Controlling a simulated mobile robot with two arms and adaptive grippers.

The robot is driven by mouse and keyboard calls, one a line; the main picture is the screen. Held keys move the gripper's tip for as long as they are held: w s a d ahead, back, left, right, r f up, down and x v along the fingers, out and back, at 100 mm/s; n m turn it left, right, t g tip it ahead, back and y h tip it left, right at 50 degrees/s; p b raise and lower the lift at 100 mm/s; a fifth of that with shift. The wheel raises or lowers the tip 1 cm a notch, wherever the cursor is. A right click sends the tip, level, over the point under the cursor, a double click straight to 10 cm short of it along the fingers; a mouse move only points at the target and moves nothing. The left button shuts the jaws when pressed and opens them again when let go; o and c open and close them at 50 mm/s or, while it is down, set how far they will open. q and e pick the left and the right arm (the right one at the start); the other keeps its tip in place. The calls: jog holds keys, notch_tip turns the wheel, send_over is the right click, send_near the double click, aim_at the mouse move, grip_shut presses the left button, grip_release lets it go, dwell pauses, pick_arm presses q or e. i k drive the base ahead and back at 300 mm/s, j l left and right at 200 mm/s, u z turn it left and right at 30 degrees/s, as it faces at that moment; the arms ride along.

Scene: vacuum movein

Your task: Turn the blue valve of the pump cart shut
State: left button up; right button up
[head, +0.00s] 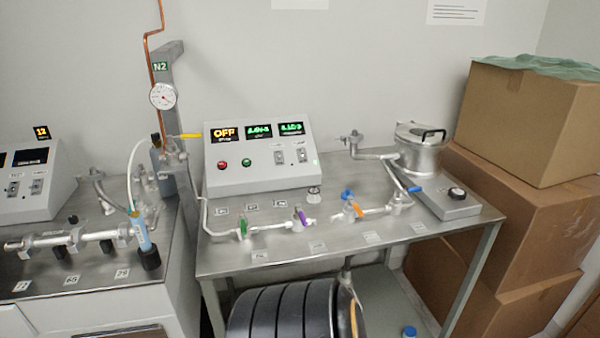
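The pump cart (345,262) is a grey metal table in the middle of the head view. A pipe line with small valves runs along its top. A blue round knob (347,195) sits on this line, just above an orange handle (359,208). A second blue part, a lever-like handle (415,189), points right beside the pipe below the metal pot. I cannot tell which blue part is the named valve or how far either is turned. Neither of my grippers shows in this view.
Green (243,229) and purple (300,217) handles sit left of the blue knob. A control box (260,155) reading OFF and a metal pot (419,150) stand behind. Cardboard boxes (525,200) crowd the right. A black ribbed object (285,310) is low in front.

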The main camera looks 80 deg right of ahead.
aim_at(398, 192)
jog(key=z, duration=3.45)
